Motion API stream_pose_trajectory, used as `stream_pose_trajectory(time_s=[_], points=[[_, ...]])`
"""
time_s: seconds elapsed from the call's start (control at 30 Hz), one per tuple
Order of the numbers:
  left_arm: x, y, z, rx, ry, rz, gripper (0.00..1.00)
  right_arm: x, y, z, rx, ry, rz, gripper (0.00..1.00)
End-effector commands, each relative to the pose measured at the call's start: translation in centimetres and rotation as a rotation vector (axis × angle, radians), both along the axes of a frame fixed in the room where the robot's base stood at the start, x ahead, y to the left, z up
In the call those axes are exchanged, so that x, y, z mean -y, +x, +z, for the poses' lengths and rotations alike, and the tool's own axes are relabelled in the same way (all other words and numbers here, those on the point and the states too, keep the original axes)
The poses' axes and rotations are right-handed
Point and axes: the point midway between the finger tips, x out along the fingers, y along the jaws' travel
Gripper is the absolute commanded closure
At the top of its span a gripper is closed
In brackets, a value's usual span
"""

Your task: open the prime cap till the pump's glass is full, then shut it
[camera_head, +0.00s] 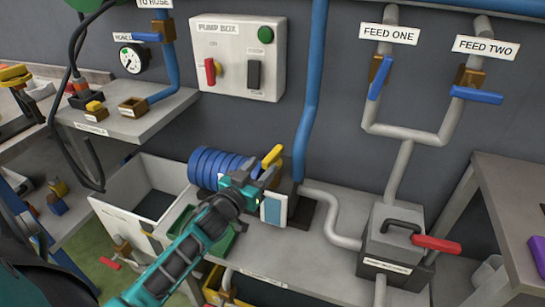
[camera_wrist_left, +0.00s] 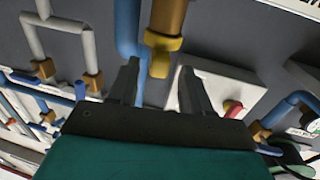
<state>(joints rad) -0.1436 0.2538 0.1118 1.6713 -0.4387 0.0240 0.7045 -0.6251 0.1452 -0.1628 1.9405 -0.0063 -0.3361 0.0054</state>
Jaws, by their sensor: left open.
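The pump has a blue ribbed body (camera_head: 210,168) on the grey bench. A yellow cap-like handle (camera_head: 272,156), likely the prime cap, stands at its top right. In the left wrist view the yellow end (camera_wrist_left: 160,62) and its brass stem show between my fingertips; I cannot tell contact. My left gripper (camera_head: 264,180) is open, just below the yellow piece. A white-framed pane (camera_head: 273,209), likely the pump's glass, looks blue; its level is unclear. My gripper and forearm hide part of the pump. My right gripper is not in view.
A blue pipe (camera_head: 311,90) rises behind the pump. The pump box (camera_head: 238,58) hangs above on the wall. A white tank (camera_head: 125,200) is at left. A grey box with a red handle (camera_head: 436,244) is at right, under the feed pipes (camera_head: 403,150).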

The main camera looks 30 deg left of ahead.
Motion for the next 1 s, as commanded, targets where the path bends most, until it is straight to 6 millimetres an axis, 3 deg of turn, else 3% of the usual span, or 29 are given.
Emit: stream_pose_trajectory(time_s=[0.2,0.4,0.8,1.0], points=[[-0.2,3.8,0.1,0.002,0.001,0.0,0.51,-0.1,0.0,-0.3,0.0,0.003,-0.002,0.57],[-0.4,5.7,0.0,0.001,-0.001,0.0,0.51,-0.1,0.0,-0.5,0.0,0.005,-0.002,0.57],[-0.4,6.1,0.0,-0.001,0.0,0.0,0.52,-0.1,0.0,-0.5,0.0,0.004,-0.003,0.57],[-0.4,6.1,0.0,-0.001,0.0,0.0,0.71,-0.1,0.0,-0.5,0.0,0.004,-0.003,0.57]])
